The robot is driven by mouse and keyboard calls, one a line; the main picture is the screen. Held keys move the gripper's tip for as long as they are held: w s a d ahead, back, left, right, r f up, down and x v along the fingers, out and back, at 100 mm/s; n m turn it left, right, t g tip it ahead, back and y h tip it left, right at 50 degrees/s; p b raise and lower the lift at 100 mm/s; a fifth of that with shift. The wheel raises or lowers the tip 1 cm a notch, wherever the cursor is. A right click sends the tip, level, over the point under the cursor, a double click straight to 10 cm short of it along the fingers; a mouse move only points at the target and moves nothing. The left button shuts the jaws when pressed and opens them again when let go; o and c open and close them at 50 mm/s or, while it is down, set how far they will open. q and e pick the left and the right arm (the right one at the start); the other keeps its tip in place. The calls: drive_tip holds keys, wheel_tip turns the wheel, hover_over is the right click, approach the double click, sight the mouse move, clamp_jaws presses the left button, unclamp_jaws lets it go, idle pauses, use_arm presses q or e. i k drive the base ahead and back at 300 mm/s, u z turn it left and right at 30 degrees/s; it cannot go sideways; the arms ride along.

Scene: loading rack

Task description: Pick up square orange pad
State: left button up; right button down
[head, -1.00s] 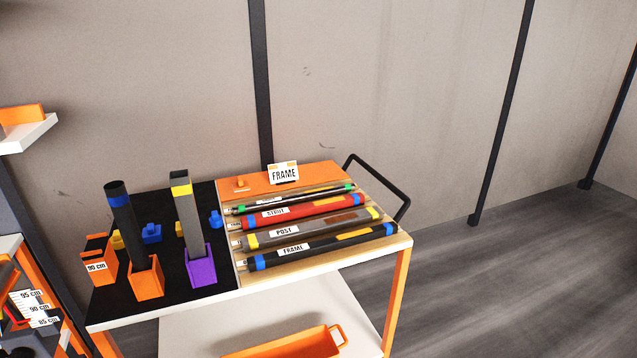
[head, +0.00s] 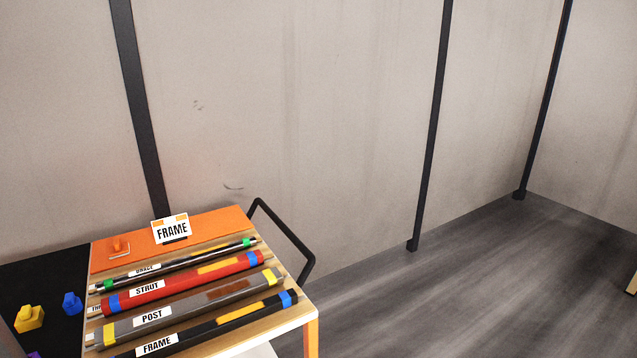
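A small orange piece with a raised knob and a pale lower edge (head: 119,248) sits on the flat orange panel (head: 213,222) at the back of the cart top. It looks like the square orange pad, but it is small and its colour blends with the panel, so I cannot tell its exact shape. Neither of my grippers shows in the head view, and nothing is seen touching the orange piece.
A FRAME sign (head: 172,230) stands right of the orange piece. Labelled bars lie in front, including a red STRUT bar (head: 200,280) and a grey POST bar (head: 205,302). A blue piece (head: 72,303) and a yellow piece (head: 29,318) are on the black mat. Floor at right is clear.

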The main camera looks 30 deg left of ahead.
sight(118, 247)
drive_tip(key=i, duration=3.7)
drive_tip(key=u, duration=3.25)
